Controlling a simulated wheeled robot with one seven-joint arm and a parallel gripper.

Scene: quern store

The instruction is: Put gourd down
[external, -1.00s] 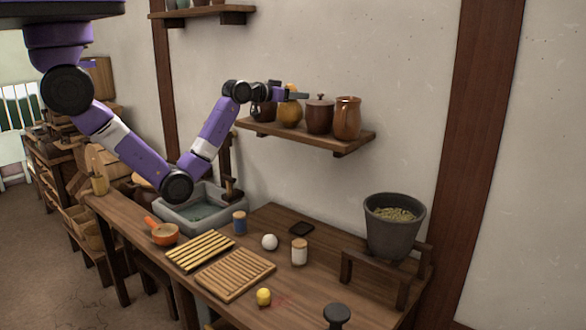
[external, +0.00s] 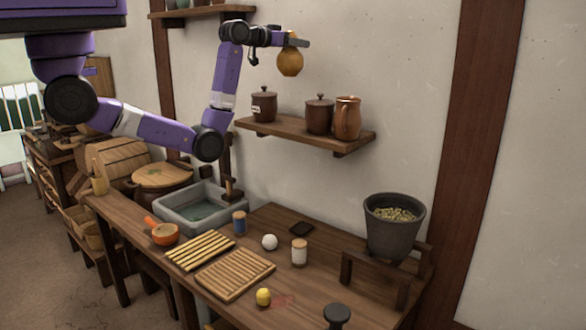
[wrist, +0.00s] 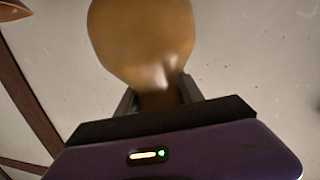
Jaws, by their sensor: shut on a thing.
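The gourd (external: 290,62) is rounded and orange-brown, and hangs in the air above the wall shelf. My gripper (external: 296,42) is shut on its narrow neck, with the round body below the fingers in the external view. In the wrist view the gourd (wrist: 143,40) fills the upper middle, its neck between the fingers of my gripper (wrist: 158,97). The wall shelf (external: 290,136) is below it, with a bare gap between the jars.
On the shelf stand a labelled lidded jar (external: 264,104), a brown lidded jar (external: 319,116) and a brown mug (external: 347,118). The workbench (external: 330,285) below holds slatted racks, a white ball (external: 269,242), a yellow object (external: 263,297) and a grey pot (external: 394,226) on a stand.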

